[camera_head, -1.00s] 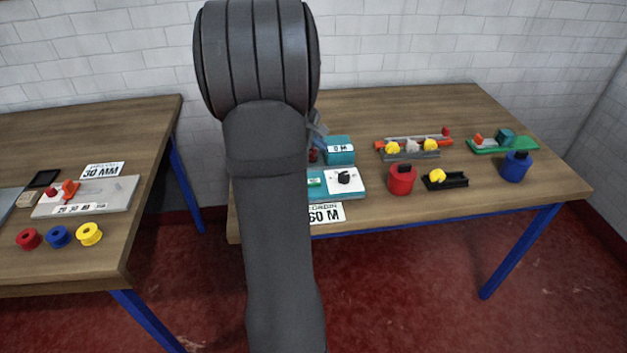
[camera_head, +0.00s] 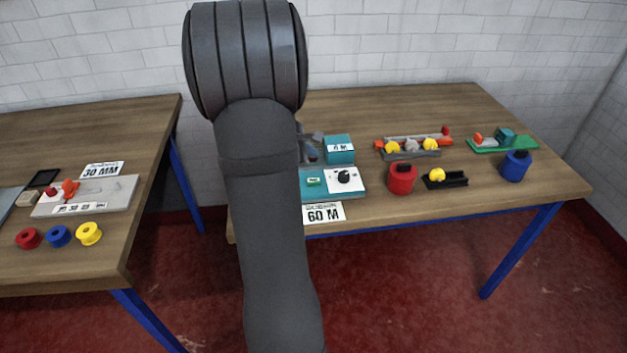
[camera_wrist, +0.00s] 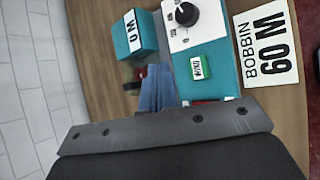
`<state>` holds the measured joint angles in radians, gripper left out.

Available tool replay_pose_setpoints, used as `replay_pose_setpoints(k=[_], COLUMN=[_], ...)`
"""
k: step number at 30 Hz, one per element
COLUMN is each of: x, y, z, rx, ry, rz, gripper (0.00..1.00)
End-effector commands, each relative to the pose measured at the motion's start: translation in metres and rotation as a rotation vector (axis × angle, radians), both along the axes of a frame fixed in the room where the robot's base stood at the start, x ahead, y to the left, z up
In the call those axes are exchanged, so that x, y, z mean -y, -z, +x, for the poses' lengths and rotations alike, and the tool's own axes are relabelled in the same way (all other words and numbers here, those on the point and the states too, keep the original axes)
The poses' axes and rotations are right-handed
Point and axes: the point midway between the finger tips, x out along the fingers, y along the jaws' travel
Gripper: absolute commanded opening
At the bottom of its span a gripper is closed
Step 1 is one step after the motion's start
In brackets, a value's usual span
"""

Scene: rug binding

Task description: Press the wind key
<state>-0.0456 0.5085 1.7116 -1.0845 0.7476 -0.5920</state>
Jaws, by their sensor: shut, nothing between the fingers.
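The wind key is a small green button (camera_wrist: 197,67) labelled WIND on the teal machine base (camera_wrist: 221,82). It also shows in the head view (camera_head: 314,181), just right of my arm. My gripper (camera_wrist: 157,70) is shut and empty, its blue-grey fingers beside the base in the wrist view. The fingertips are left of the wind key and apart from it in that view; their height above it is hard to tell. In the head view my forearm hides most of the gripper.
A white panel with a black dial (camera_wrist: 187,14) adjoins the key. A teal counter box (camera_wrist: 134,35) reads 0 M. A "BOBBIN 60 M" card (camera_wrist: 266,42) lies beside the base. Red (camera_head: 402,179) and blue (camera_head: 515,167) pots and other fixtures stand rightward on the table (camera_head: 540,190).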

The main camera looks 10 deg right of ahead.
Motion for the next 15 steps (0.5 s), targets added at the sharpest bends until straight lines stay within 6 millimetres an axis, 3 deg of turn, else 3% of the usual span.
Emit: replay_pose_setpoints(k=[6, 15], x=[0.0, 0.0], y=[0.033, 0.064], z=[0.0, 0.0], rx=[-0.004, -0.002], ry=[0.0, 0.0], rz=[0.0, 0.0], gripper=[0.0, 0.0])
